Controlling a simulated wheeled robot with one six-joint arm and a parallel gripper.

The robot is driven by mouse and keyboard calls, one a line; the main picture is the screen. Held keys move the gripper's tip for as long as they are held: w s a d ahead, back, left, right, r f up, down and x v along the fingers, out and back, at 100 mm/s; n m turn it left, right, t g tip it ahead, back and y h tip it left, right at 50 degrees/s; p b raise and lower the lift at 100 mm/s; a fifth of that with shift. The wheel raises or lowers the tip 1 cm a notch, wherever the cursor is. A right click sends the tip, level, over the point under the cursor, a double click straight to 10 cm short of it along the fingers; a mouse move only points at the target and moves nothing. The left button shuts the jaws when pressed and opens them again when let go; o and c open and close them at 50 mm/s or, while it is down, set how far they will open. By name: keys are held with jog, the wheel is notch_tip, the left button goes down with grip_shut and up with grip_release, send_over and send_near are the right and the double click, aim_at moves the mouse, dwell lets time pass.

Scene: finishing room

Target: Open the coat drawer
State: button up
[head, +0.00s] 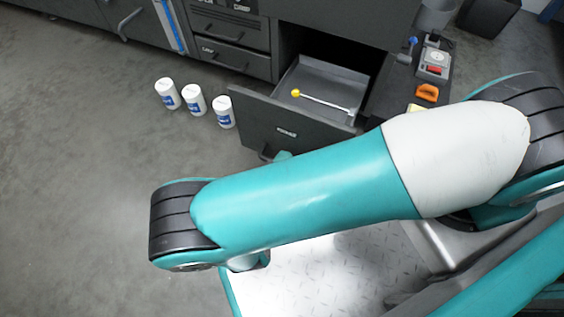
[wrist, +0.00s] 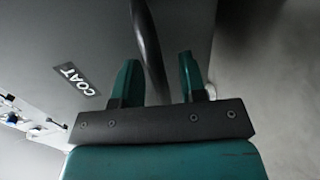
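The coat drawer (head: 262,122) is dark grey and stands pulled out from the cabinet in the head view. Its front carries a small label, which reads COAT in the wrist view (wrist: 76,82). A dark bar handle (wrist: 150,45) is on the drawer front. My gripper (wrist: 158,78) has its two teal fingers on either side of the handle, with visible gaps, so it looks open around the bar. In the head view my arm hides most of the gripper. A rod with a yellow ball end (head: 322,102) lies inside the drawer.
Several white containers with blue labels, one here (head: 194,100), stand on the floor left of the drawer. Closed drawers (head: 232,57) are left of the opening. A side surface (head: 408,88) at right holds an orange item (head: 427,93) and a red-and-grey device (head: 434,62). Floor at left is clear.

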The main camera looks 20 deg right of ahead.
jog(key=shift+a, duration=0.2)
jog(key=p+v, duration=0.3)
jog(key=v, duration=1.4)
jog(key=shift+s, duration=0.2)
